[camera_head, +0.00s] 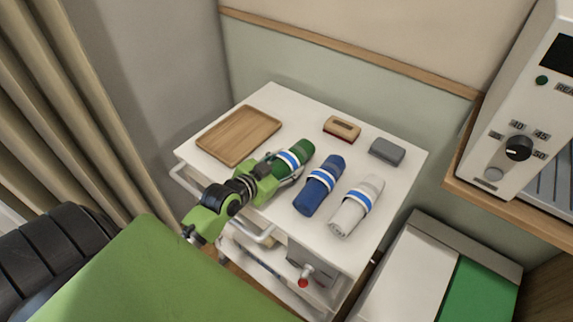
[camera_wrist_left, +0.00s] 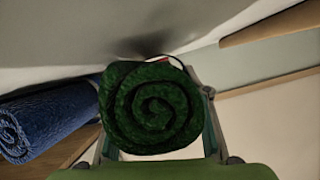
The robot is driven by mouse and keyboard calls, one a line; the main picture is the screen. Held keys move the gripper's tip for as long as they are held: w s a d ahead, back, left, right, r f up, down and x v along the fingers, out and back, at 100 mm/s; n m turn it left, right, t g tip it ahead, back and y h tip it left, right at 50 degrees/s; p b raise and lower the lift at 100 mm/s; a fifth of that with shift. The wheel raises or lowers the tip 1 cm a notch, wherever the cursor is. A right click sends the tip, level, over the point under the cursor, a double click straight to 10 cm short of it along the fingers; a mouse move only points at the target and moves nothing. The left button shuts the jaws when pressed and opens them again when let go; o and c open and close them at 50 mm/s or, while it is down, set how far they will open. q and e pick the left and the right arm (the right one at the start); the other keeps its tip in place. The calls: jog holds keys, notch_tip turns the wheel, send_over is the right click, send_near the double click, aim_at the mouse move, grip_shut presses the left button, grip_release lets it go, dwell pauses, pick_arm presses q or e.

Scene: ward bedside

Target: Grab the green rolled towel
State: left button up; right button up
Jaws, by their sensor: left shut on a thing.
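The green rolled towel (camera_head: 300,149) has a blue-and-white band and lies on the white cart top (camera_head: 285,105). My left gripper (camera_head: 283,173) reaches in from the left and is shut on the towel near its front end. In the left wrist view the spiral end of the green towel (camera_wrist_left: 152,108) fills the middle, with gripper fingers (camera_wrist_left: 155,120) on both sides of it. I cannot tell whether the towel touches the cart top. My right gripper is not in view.
A blue rolled towel (camera_head: 319,186) and a white rolled towel (camera_head: 356,207) lie to the right. A wooden tray (camera_head: 238,135) is at the left. A wooden brush (camera_head: 342,129) and a grey box (camera_head: 387,151) sit behind. A rail (camera_head: 262,238) edges the cart's front.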

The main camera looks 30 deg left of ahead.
pick_arm(q)
notch_tip(320, 180, up, 3)
jog(key=shift+f, duration=0.1)
jog(key=s+r, duration=0.1)
jog(key=s+d+r, duration=0.1)
jog(key=r, duration=0.1)
jog(key=s+r, duration=0.1)
jog(key=s, duration=0.1)
jog(key=shift+d+r+b, duration=0.3)
jog(key=shift+r+b, duration=0.05)
jog(key=s+d+r+p, duration=0.3)
jog(key=s+r+p, duration=0.1)
jog(key=s, duration=0.5)
jog(key=shift+r, duration=0.45)
